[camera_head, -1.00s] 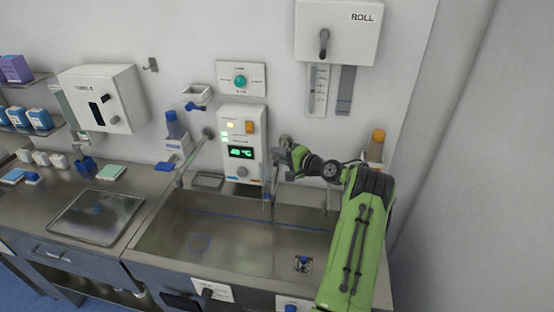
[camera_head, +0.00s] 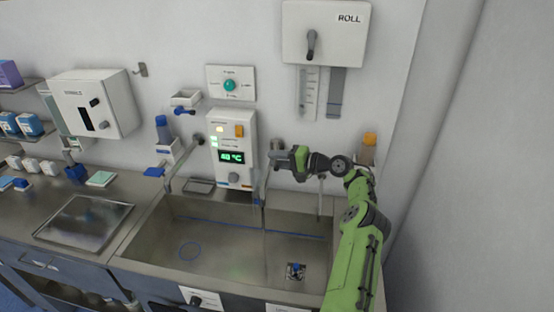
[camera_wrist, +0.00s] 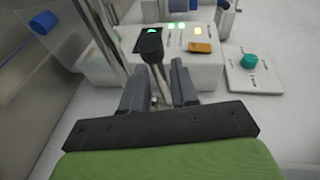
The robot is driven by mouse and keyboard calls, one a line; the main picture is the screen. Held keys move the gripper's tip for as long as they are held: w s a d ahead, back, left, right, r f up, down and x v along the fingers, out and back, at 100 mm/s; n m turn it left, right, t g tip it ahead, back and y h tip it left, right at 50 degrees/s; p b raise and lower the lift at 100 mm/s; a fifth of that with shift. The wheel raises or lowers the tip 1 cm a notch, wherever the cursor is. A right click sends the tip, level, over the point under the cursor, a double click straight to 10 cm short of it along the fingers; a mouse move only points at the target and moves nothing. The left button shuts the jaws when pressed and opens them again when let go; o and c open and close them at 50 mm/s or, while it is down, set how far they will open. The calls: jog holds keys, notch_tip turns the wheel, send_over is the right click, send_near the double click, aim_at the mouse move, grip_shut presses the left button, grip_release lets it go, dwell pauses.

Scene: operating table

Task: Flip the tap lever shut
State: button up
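A white control box (camera_head: 232,150) with a green "40 °C" display is fixed to the wall above the sink. A metal tap part (camera_head: 262,180) hangs beside its lower right side. My gripper (camera_head: 271,160) is just right of the box, at about display height. In the wrist view its two dark fingers (camera_wrist: 159,90) stand apart, pointing at the box (camera_wrist: 185,50). A thin grey rod (camera_wrist: 158,78), possibly the tap lever, shows between them; I cannot tell whether they touch it. A faint vertical streak shows below the tap part; I cannot tell if it is water.
The steel sink (camera_head: 215,262) lies below. A second pipe (camera_head: 184,168) runs left of the box. A green-button panel (camera_head: 231,83) is above it, and an orange-capped bottle (camera_head: 368,148) is right of my gripper. Wall boxes hang at left and upper right.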

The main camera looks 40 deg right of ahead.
jog(key=shift+o, duration=0.6)
jog(key=v, duration=1.6)
jog(key=shift+d+b, duration=0.2)
jog(key=shift+b, duration=0.15)
jog(key=shift+w, duration=0.1)
